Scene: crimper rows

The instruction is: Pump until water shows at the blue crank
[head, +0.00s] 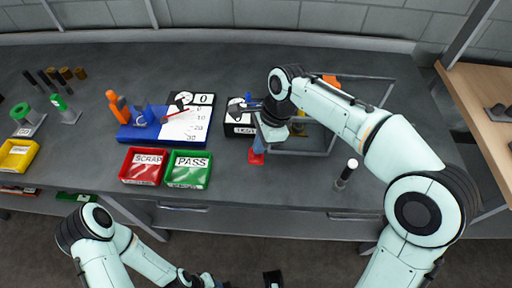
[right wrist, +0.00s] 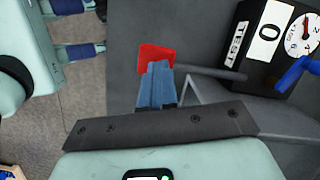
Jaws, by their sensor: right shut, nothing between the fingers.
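A black TEST box (right wrist: 262,50) with a white 0 panel and a dial stands at the upper right of the right wrist view; it is partly covered by my right arm in the head view (head: 240,128). A blue crank-like part (right wrist: 295,73) shows at its side, cut by the picture edge. A red pad (right wrist: 157,55) lies at the tips of my right gripper (right wrist: 155,85); I cannot tell whether they touch. The right gripper is shut and empty. My left gripper (right wrist: 85,28) has its fingers apart, with nothing between them. I see no water.
A red SCRAP tray (head: 127,178) and a green PASS tray (head: 176,184) stand left of my right gripper. A blue-based device (head: 130,132) with an orange handle is behind them. A grey tube frame (head: 330,140) and a dark upright post (head: 345,177) are at right.

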